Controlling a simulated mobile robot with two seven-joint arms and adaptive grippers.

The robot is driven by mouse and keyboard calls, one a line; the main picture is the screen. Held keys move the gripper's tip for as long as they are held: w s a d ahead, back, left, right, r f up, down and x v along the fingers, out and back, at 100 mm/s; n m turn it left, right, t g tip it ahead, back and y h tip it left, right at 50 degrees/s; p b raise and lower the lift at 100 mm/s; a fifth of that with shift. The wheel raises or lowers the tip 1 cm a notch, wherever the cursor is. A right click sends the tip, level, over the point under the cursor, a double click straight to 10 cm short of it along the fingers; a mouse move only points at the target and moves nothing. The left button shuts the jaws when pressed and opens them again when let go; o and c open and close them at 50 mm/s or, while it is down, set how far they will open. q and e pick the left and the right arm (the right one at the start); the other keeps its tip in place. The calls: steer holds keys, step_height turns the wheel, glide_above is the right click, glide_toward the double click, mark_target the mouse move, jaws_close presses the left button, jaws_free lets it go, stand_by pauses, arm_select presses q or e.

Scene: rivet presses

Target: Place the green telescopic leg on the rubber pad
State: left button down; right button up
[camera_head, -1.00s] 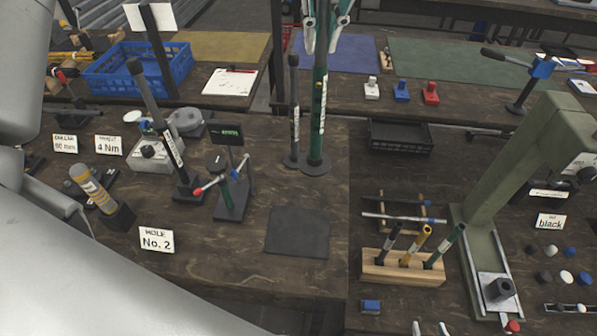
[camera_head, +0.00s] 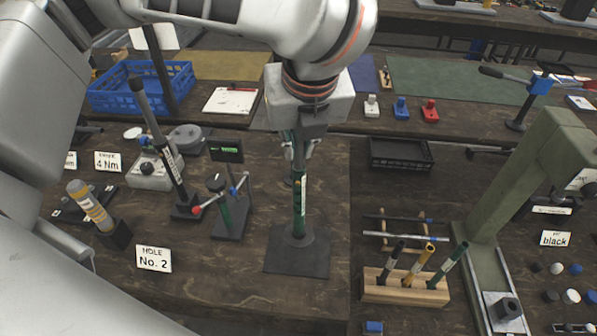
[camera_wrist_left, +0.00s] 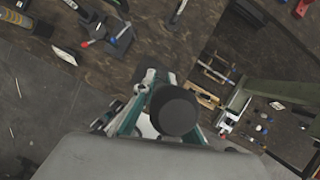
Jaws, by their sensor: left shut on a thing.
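The green telescopic leg (camera_head: 299,205) stands upright, with a white label on its side and a round dark base at its foot. My left gripper (camera_head: 301,140) is shut on its upper part. The leg's base is over the square black rubber pad (camera_head: 284,265), near the pad's back half. I cannot tell whether the base touches the pad or hovers just above it. In the left wrist view the leg's dark round top (camera_wrist_left: 175,110) shows between the gripper fingers. My right gripper is not in view.
A small stand with a green-lit display (camera_head: 226,151) and a dark tilted post (camera_head: 160,140) are left of the leg. A wooden holder (camera_head: 400,288) with several short rods and a green press (camera_head: 500,210) are to the right. A blue crate (camera_head: 140,90) stands behind.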

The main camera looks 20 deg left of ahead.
mark_target(300, 163)
arm_select(q)
steer(key=shift+f+b, duration=0.3)
steer(key=shift+f, duration=2.6)
steer(key=c, duration=2)
jaws_free()
steer(key=shift+f, duration=0.15)
steer(key=shift+c, duration=0.2)
steer(key=shift+s+d+r, duration=0.1)
steer(key=shift+r, duration=0.55)
steer(key=p+v, duration=0.1)
steer(key=v, duration=1)
steer(key=shift+s, duration=0.15)
steer(key=shift+f, duration=0.1)
